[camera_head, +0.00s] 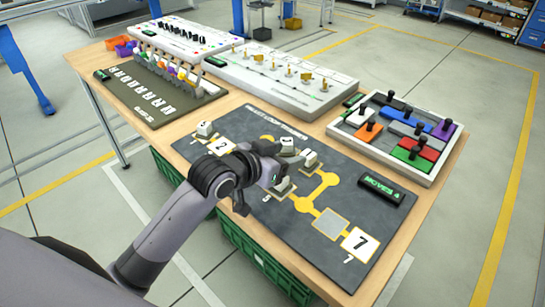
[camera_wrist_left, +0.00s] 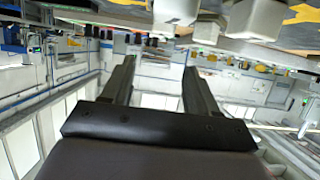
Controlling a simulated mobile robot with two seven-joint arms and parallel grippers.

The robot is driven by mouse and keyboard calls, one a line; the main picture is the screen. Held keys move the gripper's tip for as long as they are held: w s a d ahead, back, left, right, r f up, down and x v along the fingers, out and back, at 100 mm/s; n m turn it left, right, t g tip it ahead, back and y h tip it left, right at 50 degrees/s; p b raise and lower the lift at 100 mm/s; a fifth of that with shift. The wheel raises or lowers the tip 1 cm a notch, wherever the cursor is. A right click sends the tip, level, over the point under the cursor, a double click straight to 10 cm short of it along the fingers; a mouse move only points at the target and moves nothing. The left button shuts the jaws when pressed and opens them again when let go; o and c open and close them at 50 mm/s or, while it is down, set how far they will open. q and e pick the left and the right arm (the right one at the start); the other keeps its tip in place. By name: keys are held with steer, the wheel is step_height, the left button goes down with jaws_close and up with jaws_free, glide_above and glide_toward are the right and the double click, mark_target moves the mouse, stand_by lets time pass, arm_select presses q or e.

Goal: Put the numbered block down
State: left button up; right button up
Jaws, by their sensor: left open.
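The dark puzzle board (camera_head: 345,185) lies along the near side of the wooden table, with yellow paths and numbered white squares. A white numbered block (camera_head: 205,129) stands at its left. Another white block (camera_head: 311,158) stands near the middle, just beyond my left gripper (camera_head: 290,165). More pale pieces beside the gripper are partly hidden by it. In the left wrist view, my left gripper (camera_wrist_left: 158,68) has its fingers apart with nothing between them. Two pale blocks, one left (camera_wrist_left: 177,10) and one right (camera_wrist_left: 255,18), show at the top edge, outside the fingers. My right gripper is not in view.
A tray of coloured handled blocks (camera_head: 385,150) sits at the right, near a "MOVES 4" display (camera_head: 381,188). A white panel with brass pieces (camera_head: 280,75) and a dark peg board (camera_head: 150,95) stand behind. The board's right end, around the 7 square (camera_head: 360,243), is clear.

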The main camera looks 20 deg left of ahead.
arm_select(q)
steer(key=v, duration=0.4)
stand_by(0.6)
